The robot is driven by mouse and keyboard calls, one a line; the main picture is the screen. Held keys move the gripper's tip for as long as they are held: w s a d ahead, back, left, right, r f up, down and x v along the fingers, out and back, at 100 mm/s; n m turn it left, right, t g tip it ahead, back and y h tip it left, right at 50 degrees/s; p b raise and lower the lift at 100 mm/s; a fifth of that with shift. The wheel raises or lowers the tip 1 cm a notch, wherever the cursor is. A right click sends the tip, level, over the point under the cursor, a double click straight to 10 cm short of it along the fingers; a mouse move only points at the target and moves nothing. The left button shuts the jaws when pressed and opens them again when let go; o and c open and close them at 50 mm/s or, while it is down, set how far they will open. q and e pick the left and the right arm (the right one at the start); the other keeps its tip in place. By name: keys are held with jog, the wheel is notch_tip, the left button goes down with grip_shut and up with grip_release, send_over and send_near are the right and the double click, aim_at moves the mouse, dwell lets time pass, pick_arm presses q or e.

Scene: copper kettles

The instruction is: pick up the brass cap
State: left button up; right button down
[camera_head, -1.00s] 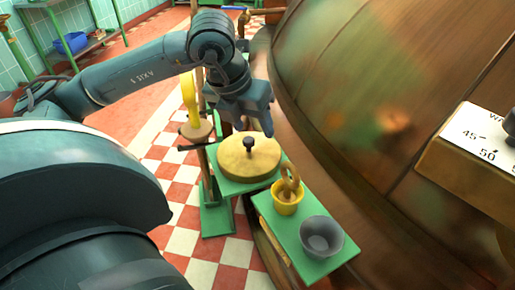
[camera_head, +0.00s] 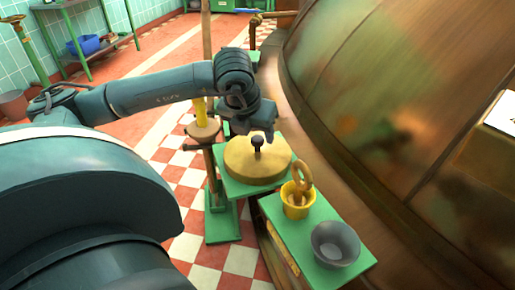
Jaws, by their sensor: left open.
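The brass cap (camera_head: 246,163) is a round, flat disc with a dark knob (camera_head: 257,142) on top. It lies on a small green platform on a stand in the middle of the camera_head view. My left gripper (camera_head: 260,131) is open and empty, with its fingers pointing down just above and behind the knob. The fingertips are small and dark here, so I cannot tell whether they touch the knob. My right gripper is out of view.
A green bench (camera_head: 292,239) in front holds a yellow pot (camera_head: 296,210) with a ring-shaped piece in it and a grey bowl (camera_head: 335,245). A large copper kettle (camera_head: 400,110) fills the right. A wooden pole (camera_head: 206,35) stands behind my arm.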

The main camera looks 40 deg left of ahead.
pick_arm(q)
jog(key=shift+x, duration=1.15)
grip_shut()
jog(key=shift+r, duration=0.1)
